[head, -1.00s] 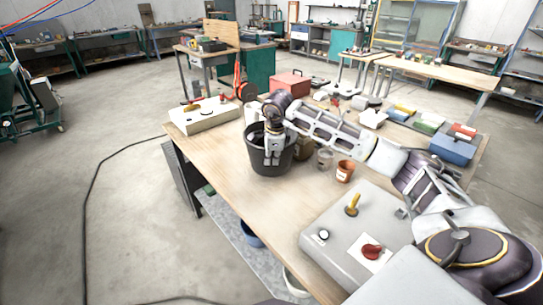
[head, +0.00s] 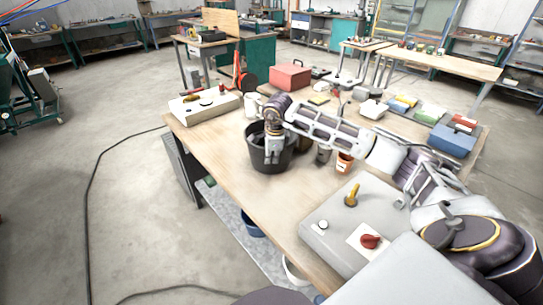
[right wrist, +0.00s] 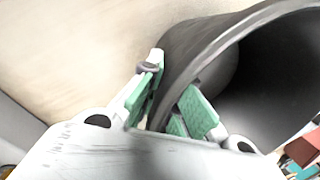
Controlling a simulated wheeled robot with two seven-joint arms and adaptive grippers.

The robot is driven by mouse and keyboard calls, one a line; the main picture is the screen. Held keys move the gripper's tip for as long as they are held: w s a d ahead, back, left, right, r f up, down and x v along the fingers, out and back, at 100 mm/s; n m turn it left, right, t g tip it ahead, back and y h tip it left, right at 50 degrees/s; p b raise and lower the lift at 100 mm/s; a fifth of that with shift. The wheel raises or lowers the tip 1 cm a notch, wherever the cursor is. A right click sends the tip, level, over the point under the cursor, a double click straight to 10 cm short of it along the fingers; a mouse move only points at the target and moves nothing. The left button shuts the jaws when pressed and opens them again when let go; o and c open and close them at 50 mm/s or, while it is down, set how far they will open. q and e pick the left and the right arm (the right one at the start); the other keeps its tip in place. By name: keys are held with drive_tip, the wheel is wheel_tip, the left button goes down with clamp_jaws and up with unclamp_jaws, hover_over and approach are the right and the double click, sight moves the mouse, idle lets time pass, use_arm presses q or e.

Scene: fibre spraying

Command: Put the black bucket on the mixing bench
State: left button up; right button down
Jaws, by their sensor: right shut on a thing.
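The black bucket (head: 254,157) is upright at the left edge of a wooden-topped bench (head: 222,153) in the head view. I cannot tell whether its base touches the bench or hangs just above it. My right gripper (head: 272,160) reaches over from the right and is shut on the bucket's wall at the rim. In the right wrist view the green-padded fingers (right wrist: 178,98) lie on both sides of the dark bucket wall (right wrist: 190,52), with the tan bench top (right wrist: 80,45) beyond. My left gripper is out of view.
A grey control box (head: 330,222) with yellow and red knobs stands at the near right. A pale control box (head: 208,110) stands at the far left corner. An orange-brown cup (head: 345,162) and a dark cup (head: 323,154) are right of the bucket. A red box (head: 290,77) is farther back.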

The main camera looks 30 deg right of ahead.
drive_tip(key=shift+r, duration=0.1)
drive_tip(key=c, duration=2)
unclamp_jaws()
drive_tip(key=shift+f, duration=0.2)
drive_tip(key=shift+c, duration=0.2)
drive_tip(key=o, duration=0.4)
drive_tip(key=shift+r, duration=0.1)
drive_tip(key=v, duration=1.2)
drive_tip(key=shift+b, duration=0.3)
